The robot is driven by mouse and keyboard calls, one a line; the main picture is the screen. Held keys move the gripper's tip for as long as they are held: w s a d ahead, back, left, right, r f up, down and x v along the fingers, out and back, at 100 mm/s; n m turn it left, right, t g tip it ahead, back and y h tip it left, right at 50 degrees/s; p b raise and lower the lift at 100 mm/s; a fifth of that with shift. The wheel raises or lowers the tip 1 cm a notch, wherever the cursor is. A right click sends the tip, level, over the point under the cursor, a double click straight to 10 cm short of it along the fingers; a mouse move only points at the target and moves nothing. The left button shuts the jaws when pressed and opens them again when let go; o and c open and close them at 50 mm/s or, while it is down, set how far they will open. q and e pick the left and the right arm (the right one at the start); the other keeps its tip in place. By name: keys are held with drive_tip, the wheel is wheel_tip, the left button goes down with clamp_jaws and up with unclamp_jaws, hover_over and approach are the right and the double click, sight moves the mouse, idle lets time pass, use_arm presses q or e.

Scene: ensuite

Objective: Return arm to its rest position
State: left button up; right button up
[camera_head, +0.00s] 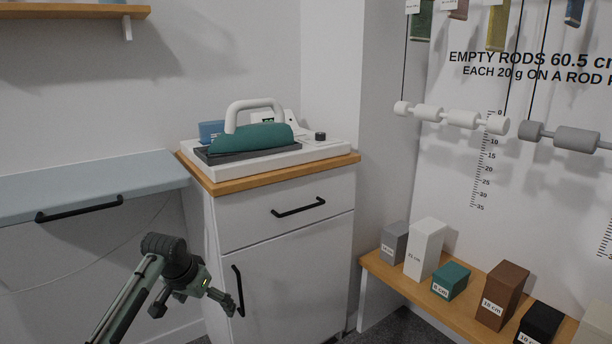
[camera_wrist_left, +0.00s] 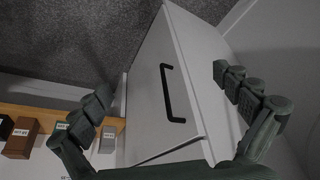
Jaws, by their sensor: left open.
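My left gripper (camera_head: 192,306) is at the lower left of the head view, in front of the white cabinet (camera_head: 285,255) and below its worktop. It is open, with nothing between its fingers. In the left wrist view the two dark fingers of the gripper (camera_wrist_left: 162,82) stand wide apart at either side of the cabinet front (camera_wrist_left: 185,115), with a black handle (camera_wrist_left: 167,93) between them. I cannot tell how far the fingertips are from the cabinet. My right gripper is in neither view.
A teal press-like device (camera_head: 262,137) stands on the cabinet top. A low wooden shelf (camera_head: 405,284) with several labelled blocks is at right. White (camera_head: 450,116) and grey (camera_head: 572,138) rods hang above it.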

use_arm(q)
drive_tip(key=s+f+n, duration=0.1)
drive_tip(key=s+f, duration=1.6)
drive_tip(key=s+a+f+y, duration=0.1)
drive_tip(key=s+a+f, duration=0.1)
drive_tip(key=s, duration=0.7)
drive_tip(key=s+a+f+g+y, duration=0.1)
drive_tip(key=s+a+f, duration=0.1)
drive_tip(key=s+f, duration=0.3)
drive_tip(key=s, duration=0.4)
drive_tip(key=shift+s+n, duration=0.3)
drive_tip(key=shift+s, duration=0.1)
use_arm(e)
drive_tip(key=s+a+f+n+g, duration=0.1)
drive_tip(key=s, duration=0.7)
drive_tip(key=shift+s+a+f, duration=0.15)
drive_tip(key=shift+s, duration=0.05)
use_arm(q)
drive_tip(key=shift+d, duration=0.1)
drive_tip(key=shift+c, duration=0.2)
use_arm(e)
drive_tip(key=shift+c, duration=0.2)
